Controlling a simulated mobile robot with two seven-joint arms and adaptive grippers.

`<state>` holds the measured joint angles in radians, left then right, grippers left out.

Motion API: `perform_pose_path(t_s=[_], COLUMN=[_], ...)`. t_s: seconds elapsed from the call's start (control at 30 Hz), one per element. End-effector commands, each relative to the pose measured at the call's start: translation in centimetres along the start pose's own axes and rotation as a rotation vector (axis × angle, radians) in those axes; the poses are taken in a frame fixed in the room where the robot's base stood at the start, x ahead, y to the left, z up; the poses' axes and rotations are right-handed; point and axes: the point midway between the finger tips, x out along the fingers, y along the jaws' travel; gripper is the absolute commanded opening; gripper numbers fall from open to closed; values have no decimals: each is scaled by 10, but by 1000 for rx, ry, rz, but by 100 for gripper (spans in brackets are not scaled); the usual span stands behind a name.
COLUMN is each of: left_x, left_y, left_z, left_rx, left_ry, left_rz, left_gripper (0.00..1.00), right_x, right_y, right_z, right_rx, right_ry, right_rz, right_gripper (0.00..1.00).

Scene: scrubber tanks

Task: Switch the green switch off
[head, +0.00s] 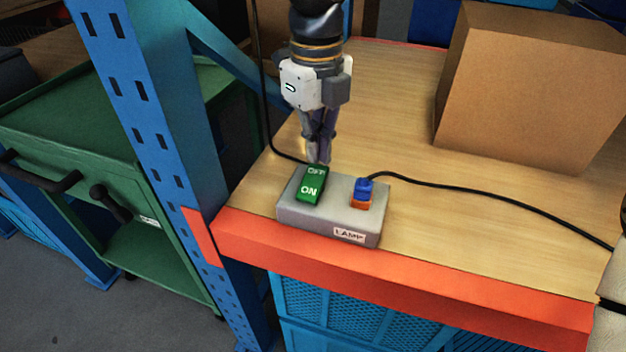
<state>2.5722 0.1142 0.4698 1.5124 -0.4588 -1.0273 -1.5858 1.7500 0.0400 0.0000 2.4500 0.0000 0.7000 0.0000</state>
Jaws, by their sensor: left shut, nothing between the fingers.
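A green rocker switch (311,186) is set in the left part of a grey box (333,213) near the front edge of the wooden shelf. Its far end is marked OFF and its near end ON. The box bears a LAMP label (349,235). My left gripper (319,158) points down with its fingers shut and empty, right at the far OFF end of the switch. I cannot tell whether the fingertips touch it. My right gripper is not in view; a pale piece of an arm shows at the right edge.
A small blue and orange switch (362,192) sits right of the green one. A black cable (470,189) runs right across the shelf (415,220). A cardboard box (530,90) stands at the back right. A blue post (160,150) and green cart (75,135) are left.

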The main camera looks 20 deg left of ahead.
Motion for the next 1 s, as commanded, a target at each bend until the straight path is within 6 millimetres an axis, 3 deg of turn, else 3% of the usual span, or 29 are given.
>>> perform_pose_path(t_s=[1.0], left_x=[16], left_y=[0], left_z=[0], left_rx=[0], left_ry=[0], left_rz=[1], left_gripper=[0], right_x=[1], right_y=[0], right_z=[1], right_rx=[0], right_ry=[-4], right_rz=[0], right_gripper=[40])
